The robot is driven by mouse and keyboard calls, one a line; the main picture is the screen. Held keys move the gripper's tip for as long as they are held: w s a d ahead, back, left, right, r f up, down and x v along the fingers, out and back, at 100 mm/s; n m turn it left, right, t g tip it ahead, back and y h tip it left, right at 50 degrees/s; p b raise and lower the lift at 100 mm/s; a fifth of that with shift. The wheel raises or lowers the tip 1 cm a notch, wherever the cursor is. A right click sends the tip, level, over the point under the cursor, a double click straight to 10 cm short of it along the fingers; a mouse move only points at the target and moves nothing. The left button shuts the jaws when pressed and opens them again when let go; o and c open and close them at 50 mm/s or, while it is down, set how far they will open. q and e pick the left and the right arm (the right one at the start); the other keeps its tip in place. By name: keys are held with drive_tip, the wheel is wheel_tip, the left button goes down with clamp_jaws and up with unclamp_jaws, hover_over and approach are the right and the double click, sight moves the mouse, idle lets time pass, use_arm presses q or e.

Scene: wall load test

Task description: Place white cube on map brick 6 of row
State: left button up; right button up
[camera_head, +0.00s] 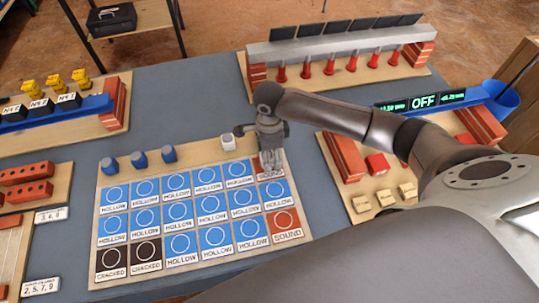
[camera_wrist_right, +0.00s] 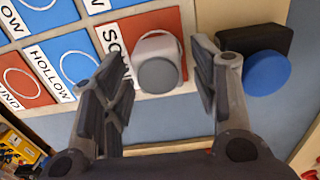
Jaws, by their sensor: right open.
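The map board (camera_head: 95,240) carries rows of blue HOLLOW tiles, two dark CRACKED tiles and red SOUND tiles. My right gripper (camera_head: 270,163) is over the top row's right-end tile and largely hides it. In the right wrist view, a white cube (camera_wrist_right: 157,62) with a grey round face sits at the edge of a red SOUND tile (camera_wrist_right: 116,40). It lies between the open fingers of my right gripper (camera_wrist_right: 160,75); contact with them cannot be told. Another white cube (camera_head: 228,142) stands behind the top row, left of the gripper. My left gripper is not in view.
A black block with a blue disc (camera_wrist_right: 268,73) is close beside the right finger. Brick stands lie left, right and behind; a display reads OFF (camera_head: 423,101).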

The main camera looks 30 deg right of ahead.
wheel_tip(320, 180, up, 11)
drive_tip(key=b, duration=0.2)
